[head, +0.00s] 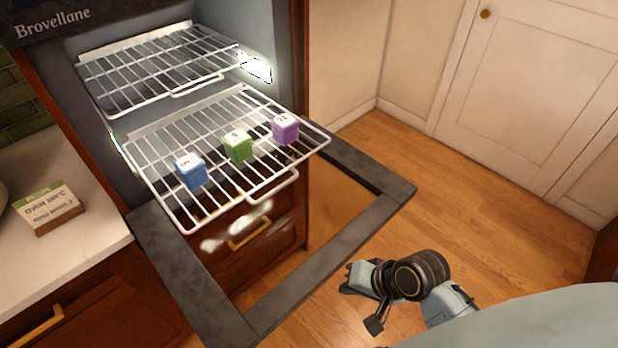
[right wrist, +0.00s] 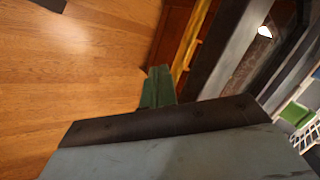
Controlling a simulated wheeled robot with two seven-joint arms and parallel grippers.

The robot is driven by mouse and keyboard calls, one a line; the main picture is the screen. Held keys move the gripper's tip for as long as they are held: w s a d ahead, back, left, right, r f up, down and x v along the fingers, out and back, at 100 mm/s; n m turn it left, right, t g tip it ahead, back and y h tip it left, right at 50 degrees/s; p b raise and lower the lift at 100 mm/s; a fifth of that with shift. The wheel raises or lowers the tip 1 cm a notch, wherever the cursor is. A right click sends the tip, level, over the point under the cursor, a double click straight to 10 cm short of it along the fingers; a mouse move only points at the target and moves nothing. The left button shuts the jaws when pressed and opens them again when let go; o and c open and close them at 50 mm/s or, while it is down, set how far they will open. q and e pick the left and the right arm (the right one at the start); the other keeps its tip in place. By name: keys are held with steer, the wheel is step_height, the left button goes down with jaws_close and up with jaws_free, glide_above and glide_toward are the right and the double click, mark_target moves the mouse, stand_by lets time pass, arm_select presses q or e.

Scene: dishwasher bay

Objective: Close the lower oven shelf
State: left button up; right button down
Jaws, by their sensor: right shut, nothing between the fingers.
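The lower oven shelf (head: 218,190) is a white wire rack pulled out of the oven over the lowered door. A blue cube (head: 190,171), a green cube (head: 237,145) and a purple cube (head: 285,128) stand on it. The upper shelf (head: 155,75) sits further inside. My right gripper (head: 362,300) is low at the front right, apart from the shelf and outside the door frame. Its fingers are shut and empty, and they also show in the right wrist view (right wrist: 158,88). My left gripper is not in view.
The open oven door (head: 345,240), with a dark frame and glass, lies below the shelf. A counter (head: 60,260) with a small labelled box (head: 48,208) stands at left. White cabinets (head: 530,100) line the right. The wood floor between is clear.

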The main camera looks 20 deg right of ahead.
steer(key=w+r+m+t+y, duration=0.1)
steer(key=r+m, duration=0.1)
steer(key=m, duration=0.1)
steer(key=w+r+m+t+y, duration=0.1)
steer(key=w+r+m, duration=0.1)
steer(key=m, duration=0.1)
steer(key=w+d+r+m+y, duration=0.1)
steer(key=w+r+m, duration=0.1)
steer(key=r+m, duration=0.1)
steer(key=shift+w+r+t, duration=0.1)
steer(key=shift+t, duration=0.3)
steer(key=w+d+r+m+t+y, duration=0.1)
steer(key=w+d+r+m+t, duration=0.5)
steer(key=m, duration=0.7)
steer(key=shift+g, duration=0.3)
steer(key=x, duration=0.9)
steer(key=d+x, duration=0.1)
steer(key=x, duration=0.4)
steer(key=shift+w+f, duration=0.2)
steer(key=shift+f, duration=0.05)
